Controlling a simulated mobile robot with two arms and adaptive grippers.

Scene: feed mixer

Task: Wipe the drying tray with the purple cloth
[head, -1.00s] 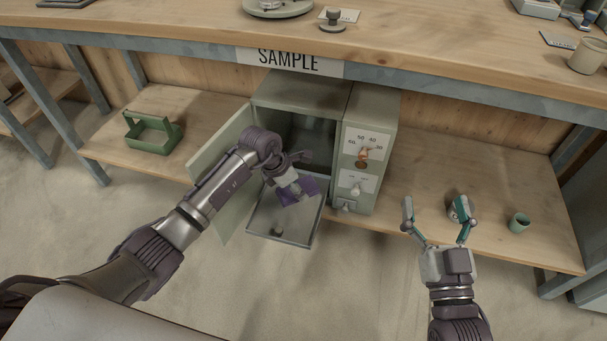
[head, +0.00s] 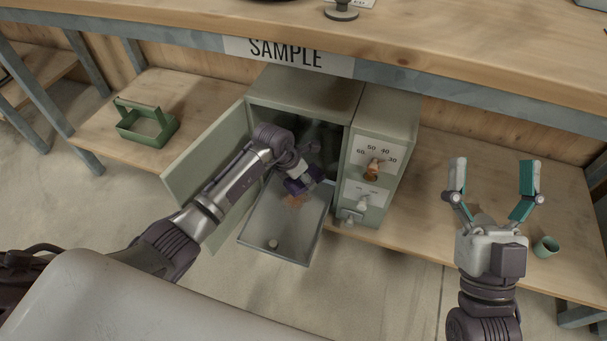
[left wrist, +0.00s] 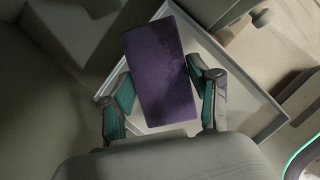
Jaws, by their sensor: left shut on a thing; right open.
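The purple cloth (head: 305,181) is a thick folded block. My left gripper (left wrist: 163,95) is shut on it, with a finger on each side in the left wrist view. The drying tray (head: 285,233) is pulled out of the open cabinet, and its raised rim (left wrist: 262,78) shows in the left wrist view. The cloth is over the tray's inner part; I cannot tell whether it touches the tray floor. A faint orange-brown patch shows on the tray beside the cloth. My right gripper (head: 491,185) is open and empty over the shelf at the right.
The green-grey cabinet (head: 385,110) has its door (head: 207,172) open to the left and dials on its right panel. A green caddy (head: 146,123) stands on the shelf at left, a small green cup (head: 546,246) at right. The bench edge overhangs above.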

